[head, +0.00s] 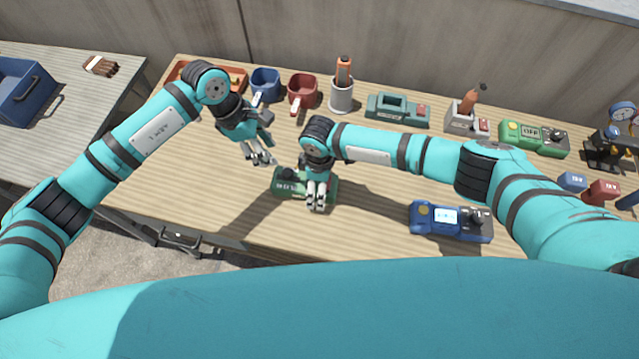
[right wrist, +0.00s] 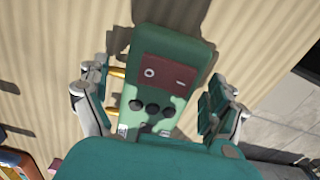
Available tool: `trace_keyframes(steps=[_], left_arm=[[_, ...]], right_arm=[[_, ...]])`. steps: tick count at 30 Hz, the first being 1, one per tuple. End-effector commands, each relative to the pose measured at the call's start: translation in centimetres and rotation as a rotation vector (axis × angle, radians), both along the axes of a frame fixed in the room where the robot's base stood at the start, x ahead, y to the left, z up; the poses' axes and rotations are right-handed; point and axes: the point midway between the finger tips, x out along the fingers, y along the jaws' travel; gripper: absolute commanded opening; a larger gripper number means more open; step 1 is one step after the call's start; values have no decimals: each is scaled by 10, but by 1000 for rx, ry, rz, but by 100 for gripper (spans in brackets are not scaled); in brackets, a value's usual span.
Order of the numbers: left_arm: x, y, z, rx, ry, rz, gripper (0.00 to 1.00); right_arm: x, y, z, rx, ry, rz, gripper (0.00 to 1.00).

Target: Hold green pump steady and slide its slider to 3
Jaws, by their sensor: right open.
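A small green unit (head: 290,184) lies on the wooden table near its front edge; I take it for the green pump. In the right wrist view the green unit (right wrist: 160,75) shows a dark red panel with white marks, several round black parts and brass pins at its left side. I cannot make out its slider or scale. My right gripper (head: 317,196) is over the unit, open, and hides part of it. Its fingers (right wrist: 155,108) stand on either side of the unit. My left gripper (head: 261,158) is just behind and left of the unit, seemingly empty; its finger opening is unclear.
A blue device (head: 450,221) with a lit display stands to the right. Behind are a green device reading OFF (head: 534,139), a dark green unit (head: 397,110), a grey cup (head: 341,95) and red and blue mugs. The table left of the unit is clear.

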Motion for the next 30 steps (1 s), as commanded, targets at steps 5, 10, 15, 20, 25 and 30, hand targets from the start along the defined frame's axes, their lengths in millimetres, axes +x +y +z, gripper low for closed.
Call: trace_keyframes(steps=[5, 10, 15, 20, 25, 30], left_arm=[[0, 0, 0, 0, 0, 0, 38], [0, 0, 0, 0, 0, 0, 38], [0, 0, 0, 0, 0, 0, 38], [0, 0, 0, 0, 0, 0, 38], [0, 0, 0, 0, 0, 0, 38], [0, 0, 0, 0, 0, 0, 38]], right_arm=[[0, 0, -9, 0, -1, -1, 94], [0, 0, -10, 1, -1, 0, 94], [0, 0, -10, 0, -1, 0, 84], [0, 0, -10, 0, -1, 0, 63], [0, 0, -10, 0, -1, -1, 41], [0, 0, -10, 0, -1, -1, 18]])
